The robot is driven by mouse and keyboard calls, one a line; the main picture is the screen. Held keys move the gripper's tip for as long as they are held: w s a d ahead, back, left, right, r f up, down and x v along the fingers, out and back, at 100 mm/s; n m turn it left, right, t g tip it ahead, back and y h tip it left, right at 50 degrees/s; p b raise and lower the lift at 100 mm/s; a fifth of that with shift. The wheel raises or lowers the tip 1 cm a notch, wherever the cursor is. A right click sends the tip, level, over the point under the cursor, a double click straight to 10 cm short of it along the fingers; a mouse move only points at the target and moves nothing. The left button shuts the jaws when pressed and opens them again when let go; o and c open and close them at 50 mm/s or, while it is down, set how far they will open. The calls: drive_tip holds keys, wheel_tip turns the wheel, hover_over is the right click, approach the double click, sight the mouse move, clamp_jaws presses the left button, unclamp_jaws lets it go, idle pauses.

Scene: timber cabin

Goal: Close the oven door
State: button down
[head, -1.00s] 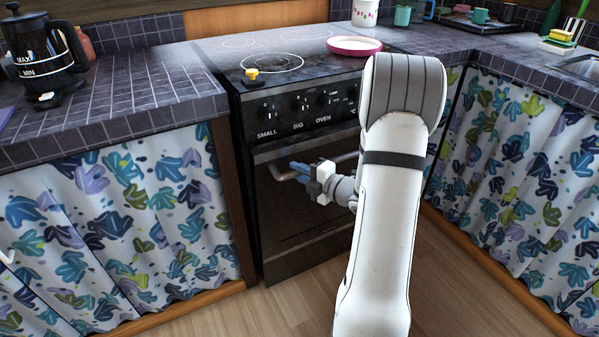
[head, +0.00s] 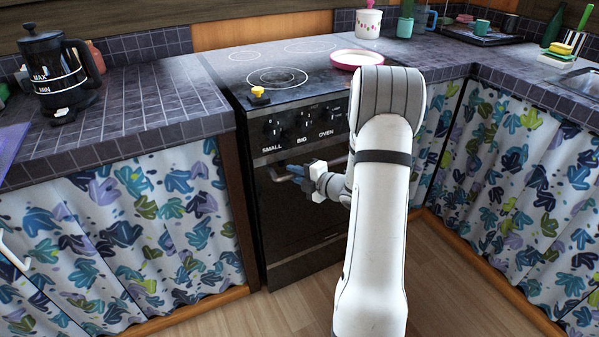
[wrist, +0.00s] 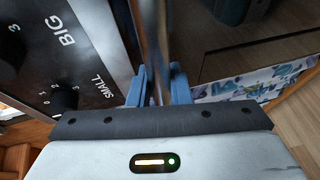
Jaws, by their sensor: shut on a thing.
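The oven (head: 262,225) is black, with its control panel above the door. The oven door (head: 310,225) stands upright, flush or nearly flush with the front; I cannot tell whether a thin gap is left. Its metal handle (head: 278,176) runs across the top of the door, just under the knobs. My gripper (head: 297,173) is at the left part of the handle. In the wrist view the blue fingers (wrist: 158,86) lie on both sides of the handle bar (wrist: 152,35) and are shut on it. My arm hides the right part of the door.
A pink-rimmed dish (head: 357,59) and a yellow item (head: 259,95) are on the cooktop (head: 300,72). A coffee press (head: 55,75) stands on the left counter (head: 150,95). Patterned curtains (head: 130,230) flank the oven. The wooden floor (head: 285,312) in front is clear.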

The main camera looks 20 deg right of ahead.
drive_tip(key=shift+w+r, duration=0.2)
drive_tip(key=shift+w, duration=0.15)
drive_tip(key=c, duration=1.3)
unclamp_jaws()
drive_tip(key=shift+f, duration=0.15)
drive_tip(key=p+v, duration=0.1)
drive_tip(key=v, duration=0.6)
drive_tip(key=shift+s+d+p, duration=0.15)
drive_tip(key=shift+s+p, duration=0.15)
drive_tip(key=shift+s, duration=0.05)
